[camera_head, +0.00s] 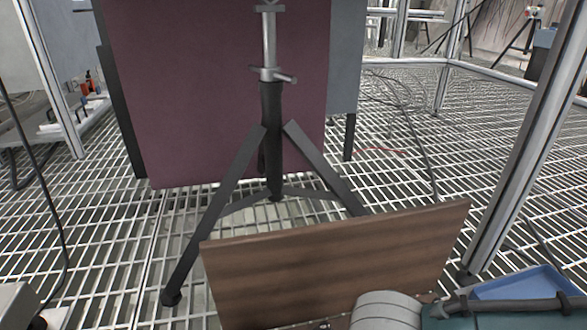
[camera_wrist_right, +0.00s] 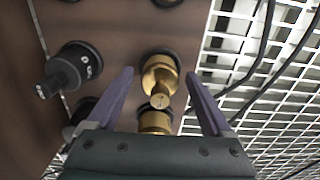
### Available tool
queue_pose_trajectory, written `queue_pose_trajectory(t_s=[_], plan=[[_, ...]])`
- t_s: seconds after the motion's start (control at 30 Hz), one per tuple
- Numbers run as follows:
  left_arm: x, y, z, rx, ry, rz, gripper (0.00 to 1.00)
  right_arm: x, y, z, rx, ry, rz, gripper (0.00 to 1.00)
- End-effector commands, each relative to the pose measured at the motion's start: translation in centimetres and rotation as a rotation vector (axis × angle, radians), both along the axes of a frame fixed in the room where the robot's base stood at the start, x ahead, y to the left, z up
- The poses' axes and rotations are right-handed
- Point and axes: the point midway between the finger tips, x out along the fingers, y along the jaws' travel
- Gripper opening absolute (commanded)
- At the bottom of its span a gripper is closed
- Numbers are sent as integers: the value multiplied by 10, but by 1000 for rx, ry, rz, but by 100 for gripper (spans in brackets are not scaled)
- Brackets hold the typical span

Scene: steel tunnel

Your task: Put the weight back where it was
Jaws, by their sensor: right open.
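In the right wrist view, my right gripper (camera_wrist_right: 159,76) is open, with its two purple fingers spread on either side of a brass weight (camera_wrist_right: 158,77). The weight has a narrow neck and a small marked knob, and it stands at a dark round spot on a brown wooden surface. I cannot tell if the fingers touch it. A second brass piece (camera_wrist_right: 154,122) shows nearer the palm, partly hidden by the gripper body. A black weight (camera_wrist_right: 72,66) with white lettering is to the left. My left gripper is not in view.
In the head view, a brown wooden panel (camera_head: 330,260) stands in front of a black tripod (camera_head: 273,130) and a maroon board (camera_head: 200,90). A blue tray (camera_head: 530,283) is at the lower right. Metal grating (camera_head: 400,170) and loose cables lie around.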

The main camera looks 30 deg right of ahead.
Motion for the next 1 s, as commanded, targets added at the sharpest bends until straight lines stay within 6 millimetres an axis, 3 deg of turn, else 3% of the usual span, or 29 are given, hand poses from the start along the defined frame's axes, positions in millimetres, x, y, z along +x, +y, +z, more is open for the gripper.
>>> queue_pose_trajectory(t_s=[0.5,0.73,0.87,1.0], plan=[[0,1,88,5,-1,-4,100,0,0,100,-1,1,1,84],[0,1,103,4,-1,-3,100,-1,2,120,4,0,-2,84],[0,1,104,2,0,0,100,-10,30,133,76,-13,-62,84],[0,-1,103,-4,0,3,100,-21,67,174,218,-64,-304,84]])
